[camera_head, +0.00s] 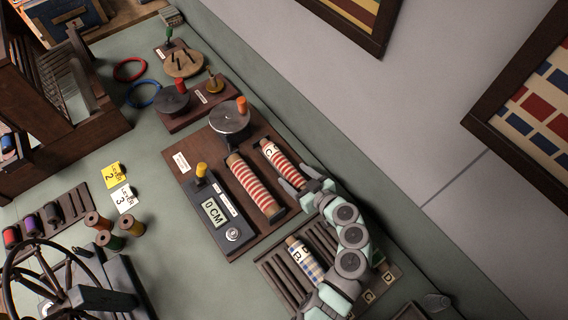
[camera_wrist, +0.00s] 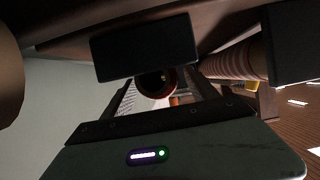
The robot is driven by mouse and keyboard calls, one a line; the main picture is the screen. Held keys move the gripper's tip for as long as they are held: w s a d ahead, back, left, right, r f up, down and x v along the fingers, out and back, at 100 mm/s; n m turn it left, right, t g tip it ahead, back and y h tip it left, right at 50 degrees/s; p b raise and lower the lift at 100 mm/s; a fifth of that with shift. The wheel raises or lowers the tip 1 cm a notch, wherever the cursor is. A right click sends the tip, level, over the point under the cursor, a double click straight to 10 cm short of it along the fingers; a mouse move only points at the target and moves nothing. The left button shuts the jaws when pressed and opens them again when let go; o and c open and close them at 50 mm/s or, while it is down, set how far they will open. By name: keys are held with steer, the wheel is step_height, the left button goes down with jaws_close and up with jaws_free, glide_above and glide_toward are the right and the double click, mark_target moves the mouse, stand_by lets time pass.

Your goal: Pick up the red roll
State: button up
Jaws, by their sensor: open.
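A red-and-white striped roll (camera_head: 284,165) with a letter C label lies on the brown wooden board. A second, longer red-and-white striped roll (camera_head: 256,187) lies to its left on the same board. My gripper (camera_head: 312,194) is open and empty, at the near lower-right end of the C roll; whether it touches the roll is unclear.
A slotted rack (camera_head: 274,268) holding a blue checked roll (camera_head: 304,260) stands below my gripper. A measuring device reading 0 CM (camera_head: 212,212) and an orange-knobbed disc (camera_head: 231,117) share the board. A wall (camera_head: 400,150) rises to the right. Thread spools (camera_head: 108,238) stand on the left.

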steer(key=shift+w+a+f, duration=0.3)
steer(key=shift+a, duration=0.05)
steer(key=shift+c, duration=0.5)
jaws_close()
